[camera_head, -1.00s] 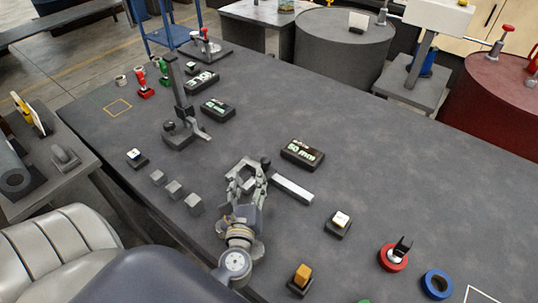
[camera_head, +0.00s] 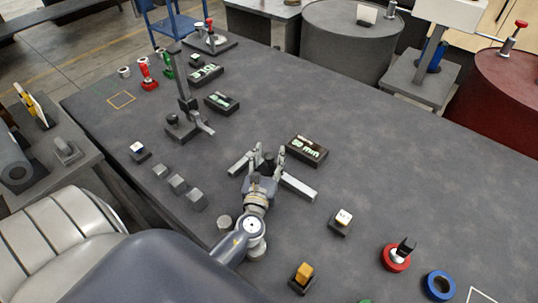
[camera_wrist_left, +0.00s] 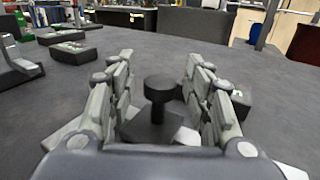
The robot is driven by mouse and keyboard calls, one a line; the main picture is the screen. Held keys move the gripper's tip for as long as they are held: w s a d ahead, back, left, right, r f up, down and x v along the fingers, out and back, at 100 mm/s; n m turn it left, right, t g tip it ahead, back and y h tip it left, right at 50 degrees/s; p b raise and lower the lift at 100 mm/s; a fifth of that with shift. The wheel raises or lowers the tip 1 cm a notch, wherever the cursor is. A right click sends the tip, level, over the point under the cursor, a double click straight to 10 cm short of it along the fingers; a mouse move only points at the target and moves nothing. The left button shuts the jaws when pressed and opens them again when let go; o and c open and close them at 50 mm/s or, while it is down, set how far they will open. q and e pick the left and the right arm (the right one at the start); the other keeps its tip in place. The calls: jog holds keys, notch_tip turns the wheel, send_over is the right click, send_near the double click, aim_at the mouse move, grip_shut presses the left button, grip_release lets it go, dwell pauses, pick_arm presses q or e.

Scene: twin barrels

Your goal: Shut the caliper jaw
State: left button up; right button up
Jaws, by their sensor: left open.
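The caliper lies on the dark bench as a pale grey bar (camera_head: 299,187) with a black round knob (camera_head: 268,160) standing up near its middle. The knob also shows in the left wrist view (camera_wrist_left: 158,90), on a short stem above a grey part. My left gripper (camera_head: 269,154) is open, its fingers on either side of the knob. In the left wrist view the fingers (camera_wrist_left: 160,72) stand apart with visible gaps to the knob. My gripper hides much of the caliper's middle. My right gripper is in no view.
A black display block (camera_head: 307,150) stands just behind the caliper. A height gauge (camera_head: 184,120) and small grey cubes (camera_head: 178,184) are to the left. A red ring (camera_head: 396,258) and blue ring (camera_head: 439,285) lie at the right. Open bench lies behind and right.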

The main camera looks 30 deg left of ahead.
pick_arm(q)
jog(key=c, duration=1)
jog(key=shift+o, duration=0.2)
jog(key=shift+w+a, duration=0.2)
jog(key=shift+a, duration=2.4)
jog(key=shift+r, duration=0.1)
jog(key=o, duration=1)
jog(key=shift+a, duration=0.1)
jog(key=shift+c, duration=0.2)
jog(key=shift+s+d, duration=0.1)
jog(key=shift+d, duration=0.1)
